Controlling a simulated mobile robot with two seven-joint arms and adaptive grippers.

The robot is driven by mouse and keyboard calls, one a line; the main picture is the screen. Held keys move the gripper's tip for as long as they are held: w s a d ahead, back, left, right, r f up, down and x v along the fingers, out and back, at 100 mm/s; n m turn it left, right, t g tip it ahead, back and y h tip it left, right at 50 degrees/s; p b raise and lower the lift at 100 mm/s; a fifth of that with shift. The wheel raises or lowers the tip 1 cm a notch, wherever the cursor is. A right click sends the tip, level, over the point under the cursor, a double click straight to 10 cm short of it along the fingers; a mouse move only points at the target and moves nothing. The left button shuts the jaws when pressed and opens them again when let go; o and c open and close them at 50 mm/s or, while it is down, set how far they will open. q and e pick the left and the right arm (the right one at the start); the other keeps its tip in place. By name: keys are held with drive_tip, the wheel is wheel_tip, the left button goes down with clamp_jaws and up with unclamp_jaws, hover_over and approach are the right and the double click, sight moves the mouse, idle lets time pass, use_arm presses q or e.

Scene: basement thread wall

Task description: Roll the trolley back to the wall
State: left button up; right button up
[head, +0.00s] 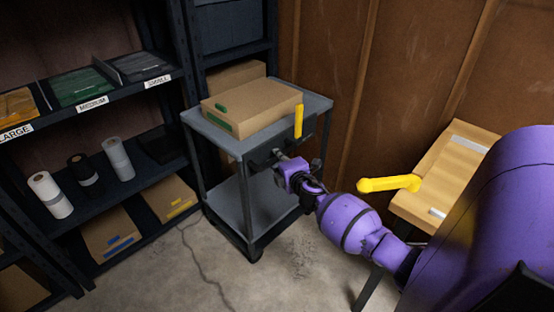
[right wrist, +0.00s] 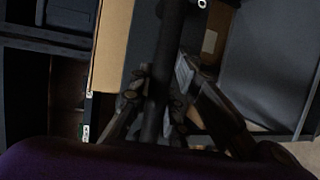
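The grey two-shelf trolley (head: 222,136) stands on the concrete floor in front of the wooden wall, beside the dark shelf rack. A cardboard box (head: 262,109) with green marks sits on its top. My right gripper (head: 283,160) is at the trolley's front side, just below the top edge. In the right wrist view its fingers lie on both sides of a dark bar (right wrist: 160,95), the trolley's handle, and look closed on it. A yellow upright piece (head: 298,121) shows at the trolley's right edge. My left gripper is in neither view.
The shelf rack (head: 125,92) at the left holds rolls, envelopes and boxes. Floor (head: 200,270) before the trolley is clear.

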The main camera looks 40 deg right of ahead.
drive_tip(key=o, duration=0.5)
drive_tip(key=shift+s, duration=0.1)
drive_tip(key=v, duration=1.2)
drive_tip(key=shift+d, duration=0.1)
